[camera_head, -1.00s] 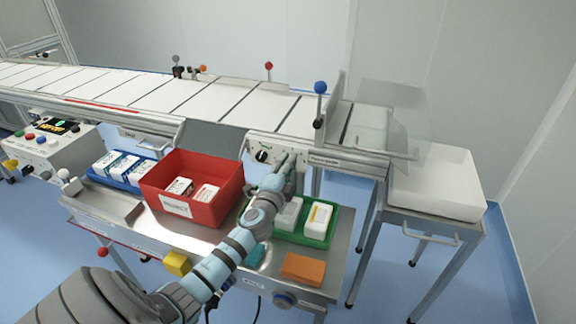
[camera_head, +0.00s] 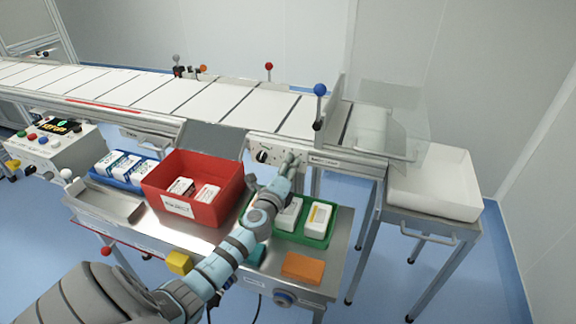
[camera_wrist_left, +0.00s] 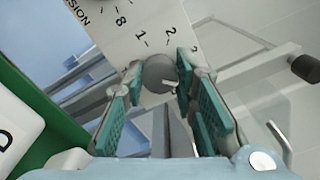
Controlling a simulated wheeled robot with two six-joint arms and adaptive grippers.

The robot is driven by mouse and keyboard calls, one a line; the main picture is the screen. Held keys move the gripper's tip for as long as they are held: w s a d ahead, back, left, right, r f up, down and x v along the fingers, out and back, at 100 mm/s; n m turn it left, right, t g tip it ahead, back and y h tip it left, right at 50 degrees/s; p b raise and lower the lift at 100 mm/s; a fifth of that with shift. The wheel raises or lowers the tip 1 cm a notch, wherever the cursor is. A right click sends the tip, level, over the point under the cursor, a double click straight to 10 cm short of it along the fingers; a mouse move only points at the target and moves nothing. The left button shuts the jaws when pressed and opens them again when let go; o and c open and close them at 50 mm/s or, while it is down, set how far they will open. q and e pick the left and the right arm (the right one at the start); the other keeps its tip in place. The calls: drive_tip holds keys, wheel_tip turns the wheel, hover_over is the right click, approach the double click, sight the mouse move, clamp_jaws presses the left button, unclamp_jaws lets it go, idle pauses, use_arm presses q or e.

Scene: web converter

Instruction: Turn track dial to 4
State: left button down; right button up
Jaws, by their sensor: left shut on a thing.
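The track dial (camera_wrist_left: 160,73) is a round grey knob on a white panel in the left wrist view. The marks 1, 2 and 3 show around its far side. My left gripper (camera_wrist_left: 165,100) has its green-padded fingers on both sides of the knob and is shut on it. The fingers hide part of the dial, and I cannot tell which number it points to. In the head view my left gripper (camera_head: 291,160) is at the front panel (camera_head: 325,161), covering the dial. My right gripper is not in view.
A black knob (camera_head: 262,156) sits just left of my gripper on the panel. Below are a red bin (camera_head: 218,206), a green tray (camera_head: 325,242) with white packs, and an orange block (camera_head: 302,267). A blue-topped lever (camera_head: 320,89) stands at the right.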

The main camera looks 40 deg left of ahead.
use_arm(q)
drive_tip(key=shift+f, duration=0.1)
idle(0.4)
drive_tip(key=c, duration=1.3)
unclamp_jaws()
drive_tip(key=v, duration=1.2)
drive_tip(key=shift+s, duration=0.1)
